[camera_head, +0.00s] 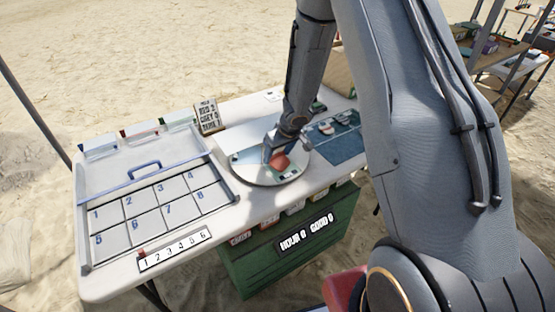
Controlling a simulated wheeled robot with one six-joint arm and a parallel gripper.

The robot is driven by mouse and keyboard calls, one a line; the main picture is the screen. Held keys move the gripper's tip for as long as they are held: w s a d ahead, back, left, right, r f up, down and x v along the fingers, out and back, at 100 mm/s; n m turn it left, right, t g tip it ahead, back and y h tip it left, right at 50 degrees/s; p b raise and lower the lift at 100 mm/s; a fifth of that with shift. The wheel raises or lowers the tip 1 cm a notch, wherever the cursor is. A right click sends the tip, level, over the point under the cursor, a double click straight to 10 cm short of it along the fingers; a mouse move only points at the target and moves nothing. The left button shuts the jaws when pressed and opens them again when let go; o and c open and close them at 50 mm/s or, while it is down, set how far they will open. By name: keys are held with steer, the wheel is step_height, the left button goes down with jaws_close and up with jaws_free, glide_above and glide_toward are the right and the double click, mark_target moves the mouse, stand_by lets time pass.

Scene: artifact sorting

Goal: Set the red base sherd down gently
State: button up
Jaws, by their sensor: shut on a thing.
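My gripper (270,152) is over the round pale plate (248,178) near the middle of the table. It is shut on the red base sherd (279,162), which shows as a small red piece at the fingertips. The sherd is above or touching the plate's surface; I cannot tell which. My gripper and arm hide part of the plate's far side.
A numbered tray (126,221) with a blue handle stands on the left of the white table (112,290). A numbered strip (175,248) lies at the front edge. A dark blue mat (345,149) with sherds lies right. A small sign (208,115) stands behind.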

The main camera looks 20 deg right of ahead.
steer(key=shift+f, duration=0.4)
steer(key=shift+f, duration=0.15)
steer(key=shift+f+b, duration=0.1)
steer(key=shift+b, duration=0.25)
steer(key=o, duration=1.1)
